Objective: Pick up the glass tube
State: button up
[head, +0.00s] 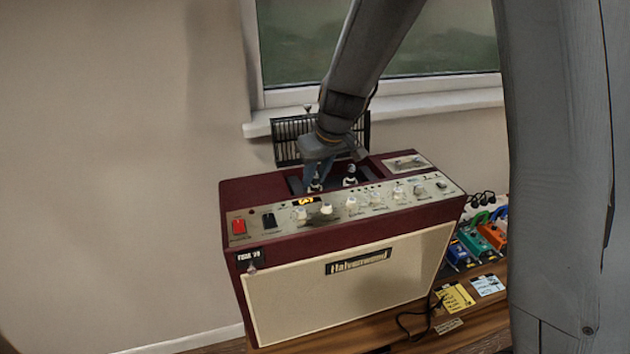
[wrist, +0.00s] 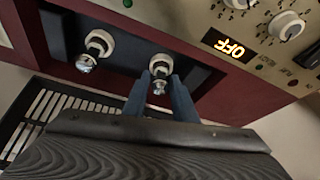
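Two small glass tubes with silvery tips stand in pale sockets in the amplifier's open top well. In the wrist view, one glass tube (wrist: 159,86) is between the fingers of my gripper (wrist: 159,88), and the other glass tube (wrist: 87,60) is to the left. The fingers are apart, one on each side of the tube; contact is not clear. In the head view, my gripper (head: 314,176) points down at the left tube (head: 316,187), partly hiding it. The other tube (head: 350,178) stands to its right.
A black grille (head: 290,135) stands behind. Coloured pedals (head: 490,236) sit to the right on the wooden bench (head: 470,331).

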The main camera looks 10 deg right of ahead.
jog(key=c, duration=0.4)
jog(key=shift+c, duration=0.2)
